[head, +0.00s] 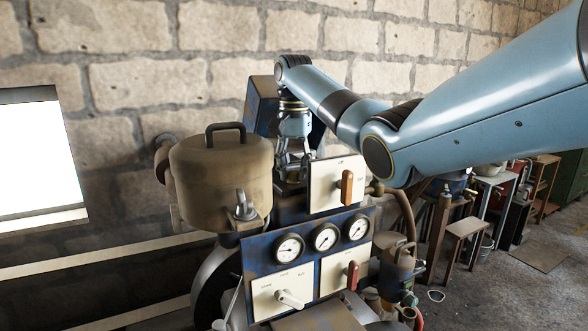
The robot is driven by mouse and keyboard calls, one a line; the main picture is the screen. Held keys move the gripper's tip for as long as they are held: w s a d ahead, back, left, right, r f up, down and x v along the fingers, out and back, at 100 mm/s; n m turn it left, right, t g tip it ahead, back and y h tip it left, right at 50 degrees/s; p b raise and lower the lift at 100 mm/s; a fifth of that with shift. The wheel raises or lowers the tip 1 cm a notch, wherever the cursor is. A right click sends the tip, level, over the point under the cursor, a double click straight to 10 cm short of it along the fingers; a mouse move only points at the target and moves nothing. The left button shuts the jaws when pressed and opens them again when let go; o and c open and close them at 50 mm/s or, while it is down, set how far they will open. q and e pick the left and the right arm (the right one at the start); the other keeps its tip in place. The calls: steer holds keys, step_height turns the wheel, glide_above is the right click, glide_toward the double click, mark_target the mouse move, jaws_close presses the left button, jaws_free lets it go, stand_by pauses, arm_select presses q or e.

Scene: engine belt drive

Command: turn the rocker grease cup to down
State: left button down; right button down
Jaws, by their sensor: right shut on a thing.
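My right gripper (291,172) points down behind the white upper panel, on top of the blue engine housing. Its fingers are shut on a small part there, at the place of the rocker grease cup. The cup is mostly hidden by the fingers and the panel, so I cannot tell which way it is turned. My left gripper is not in view.
The white upper panel (325,180) with an orange-brown lever (347,187) stands close in front of the gripper. A brown lidded tank (221,168) is at left. Gauges (325,237) and lower switch panels (283,294) sit below. Stone wall behind.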

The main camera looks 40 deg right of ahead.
steer(key=shift+f, duration=0.1)
stand_by(0.3)
steer(key=c, duration=1.1)
jaws_free()
